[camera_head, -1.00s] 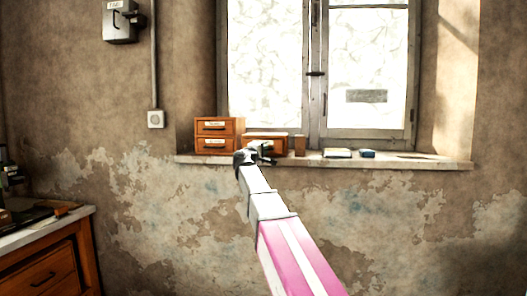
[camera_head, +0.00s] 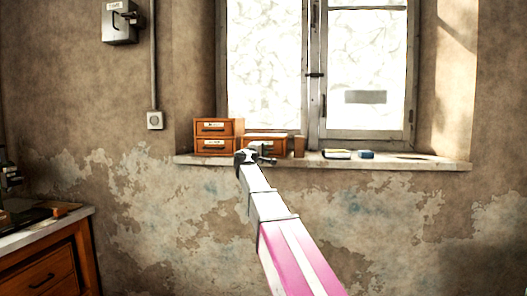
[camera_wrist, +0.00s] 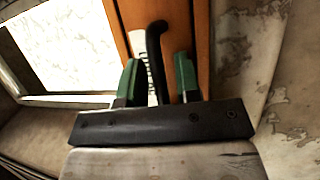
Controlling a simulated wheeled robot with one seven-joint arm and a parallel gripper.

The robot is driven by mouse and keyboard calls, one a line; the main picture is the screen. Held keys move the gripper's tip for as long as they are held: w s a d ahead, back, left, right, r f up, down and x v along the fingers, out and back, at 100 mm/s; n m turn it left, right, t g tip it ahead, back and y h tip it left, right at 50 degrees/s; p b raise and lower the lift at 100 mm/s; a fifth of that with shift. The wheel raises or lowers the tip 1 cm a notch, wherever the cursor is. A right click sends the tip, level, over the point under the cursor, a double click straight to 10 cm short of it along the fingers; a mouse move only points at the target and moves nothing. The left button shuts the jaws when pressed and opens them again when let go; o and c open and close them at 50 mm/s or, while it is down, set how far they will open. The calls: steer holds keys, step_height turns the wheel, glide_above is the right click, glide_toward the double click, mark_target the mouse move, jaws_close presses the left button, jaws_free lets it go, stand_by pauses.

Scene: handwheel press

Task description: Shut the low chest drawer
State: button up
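The low chest (camera_head: 264,137) is an orange-brown wooden box on the window sill, right of a taller chest. My gripper (camera_head: 268,156) is in front of it in the head view and hides part of its front. The wrist view shows a wooden front (camera_wrist: 178,30) with a black bar handle (camera_wrist: 154,40) and a white label. My gripper's green-padded fingers (camera_wrist: 157,82) stand apart, one on each side of the handle, with gaps visible. I cannot tell how far the drawer stands out.
A two-drawer chest (camera_head: 214,128) stands close on the left. A small brown block (camera_head: 299,147) is close on the right. Further along the sill (camera_head: 440,164) lie a book (camera_head: 337,154) and a blue item (camera_head: 366,154). The window is behind.

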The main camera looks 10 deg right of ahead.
steer(key=v, duration=1.1)
steer(key=shift+d, duration=0.1)
steer(key=s+d+f+m+g+y, duration=0.1)
steer(key=s+d+f+g+y, duration=0.2)
steer(key=f, duration=0.9)
steer(key=s+d+f+m+g+y, duration=0.15)
steer(key=s+f, duration=0.25)
steer(key=f, duration=0.7)
steer(key=s+d+f+m+g+y, duration=0.15)
steer(key=s+d+f+g, duration=0.25)
steer(key=f, duration=0.8)
steer(key=s+a+f+m+g+y, duration=0.3)
steer(key=s+f+m+g+y, duration=0.2)
steer(key=s+f, duration=1.5)
step_height(320, 180, down, 2)
steer(key=shift+s+f+g+y, duration=0.1)
steer(key=shift+s+g+y, duration=0.25)
steer(key=shift+g+y, duration=0.6)
steer(key=shift+a, duration=0.1)
